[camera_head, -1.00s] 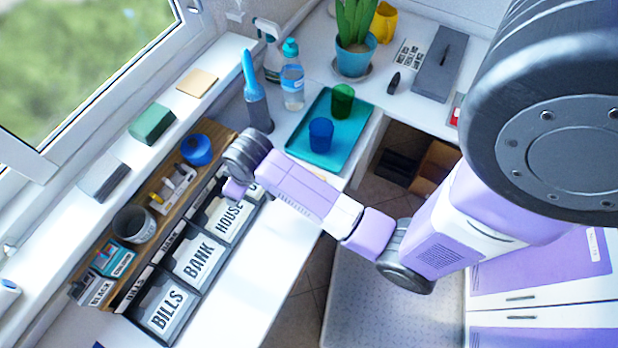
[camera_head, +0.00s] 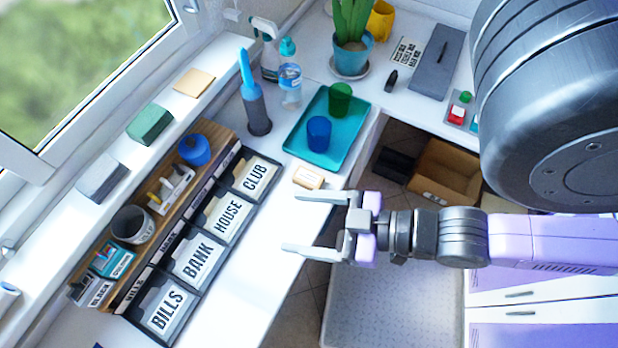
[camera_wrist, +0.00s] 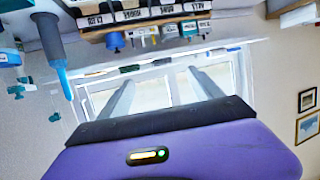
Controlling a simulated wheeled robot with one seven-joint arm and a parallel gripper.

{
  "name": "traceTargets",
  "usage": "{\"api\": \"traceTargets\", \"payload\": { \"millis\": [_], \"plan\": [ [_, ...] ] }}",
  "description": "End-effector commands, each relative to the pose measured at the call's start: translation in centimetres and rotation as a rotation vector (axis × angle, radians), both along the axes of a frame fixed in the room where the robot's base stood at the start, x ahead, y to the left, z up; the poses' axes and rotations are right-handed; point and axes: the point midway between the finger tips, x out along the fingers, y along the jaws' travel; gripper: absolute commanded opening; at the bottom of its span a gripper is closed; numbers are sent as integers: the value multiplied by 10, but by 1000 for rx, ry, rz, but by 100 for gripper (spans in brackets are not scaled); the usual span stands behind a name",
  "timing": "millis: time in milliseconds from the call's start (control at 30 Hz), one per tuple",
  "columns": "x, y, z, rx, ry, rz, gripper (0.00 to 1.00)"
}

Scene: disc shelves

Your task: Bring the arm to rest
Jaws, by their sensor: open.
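My gripper (camera_head: 305,223) is in the head view, extended from the right toward the left, with its two fingers spread apart and nothing between them. It hangs beside the front edge of the white counter (camera_head: 247,283), over or near that edge. My purple and grey arm reaches back to the right. In the wrist view my gripper's two fingers (camera_wrist: 158,90) point toward the window and are apart and empty.
Labelled bins (camera_head: 198,257) line the counter under a wooden shelf (camera_head: 150,246). A teal tray (camera_head: 306,152) holds a blue cup (camera_head: 319,134) and a green cup (camera_head: 340,99). A small tan-topped block (camera_head: 308,178) lies near the fingers. An open cardboard box (camera_head: 446,172) stands below.

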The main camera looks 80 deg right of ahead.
Motion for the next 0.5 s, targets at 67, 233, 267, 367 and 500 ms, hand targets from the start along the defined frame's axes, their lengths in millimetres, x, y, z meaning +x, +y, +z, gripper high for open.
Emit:
{"api": "traceTargets", "payload": {
  "millis": [67,233,267,367,500],
  "plan": [
    [-6,1,14,2,-26,10,75],
    [-9,2,23,4,-48,15,75],
    [-8,2,24,4,-48,15,75],
    [-8,2,23,4,-48,15,75],
    [-8,2,17,4,-47,14,75]
  ]
}}
